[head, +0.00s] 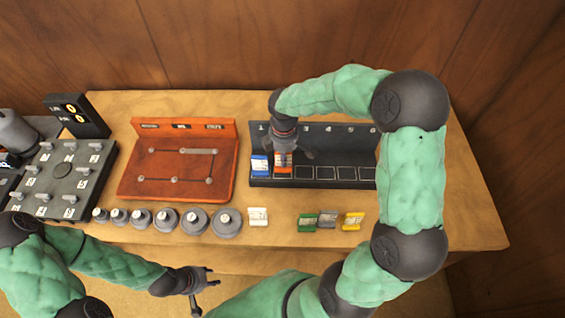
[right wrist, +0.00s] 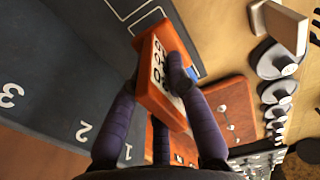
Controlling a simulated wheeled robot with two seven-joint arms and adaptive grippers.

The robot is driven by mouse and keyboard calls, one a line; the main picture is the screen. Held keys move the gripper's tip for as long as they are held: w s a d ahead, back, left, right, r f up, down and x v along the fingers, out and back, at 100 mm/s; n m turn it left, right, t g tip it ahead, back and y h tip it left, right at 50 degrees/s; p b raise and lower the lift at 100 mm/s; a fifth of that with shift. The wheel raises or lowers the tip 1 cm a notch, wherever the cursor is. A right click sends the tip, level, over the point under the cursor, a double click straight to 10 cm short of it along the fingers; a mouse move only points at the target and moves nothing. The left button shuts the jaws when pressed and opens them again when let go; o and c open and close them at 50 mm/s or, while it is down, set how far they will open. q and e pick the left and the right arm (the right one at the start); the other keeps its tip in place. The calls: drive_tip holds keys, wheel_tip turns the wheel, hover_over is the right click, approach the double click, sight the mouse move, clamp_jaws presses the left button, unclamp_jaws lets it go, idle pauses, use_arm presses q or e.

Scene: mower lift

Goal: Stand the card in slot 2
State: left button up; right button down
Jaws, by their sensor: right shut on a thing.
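The orange card (head: 282,170) with a white label is in my right gripper (head: 283,150), at the second place of the dark rack (head: 325,150), just right of the blue card (head: 260,166) in the first place. In the right wrist view the fingers (right wrist: 155,80) are closed on the orange card (right wrist: 150,98), which looks roughly upright. The rack's numbers 1, 2 and 3 show there. Whether the card's lower edge touches the slot floor I cannot tell. My left gripper (head: 208,284) is at the front edge of the table, empty, with its fingers apart.
White (head: 258,216), green (head: 307,223), grey (head: 328,218) and yellow (head: 352,221) cards stand in front of the rack. Several round grey weights (head: 194,221) line up to the left. A red-brown board (head: 165,190) and a dark knob panel (head: 75,170) stand further left.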

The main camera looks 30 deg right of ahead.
drive_tip(key=shift+w+d+f, duration=0.15)
drive_tip(key=shift+w+f, duration=0.35)
drive_tip(key=shift+f, duration=0.15)
drive_tip(key=shift+w+f+b, duration=0.15)
drive_tip(key=shift+f+b, duration=0.35)
drive_tip(key=shift+f, duration=1.1)
drive_tip(key=shift+f, duration=0.1)
drive_tip(key=shift+f, duration=0.1)
drive_tip(key=c, duration=1.2)
unclamp_jaws()
drive_tip(key=shift+r, duration=0.3)
wheel_tip(320, 180, up, 12)
drive_tip(key=p, duration=0.2)
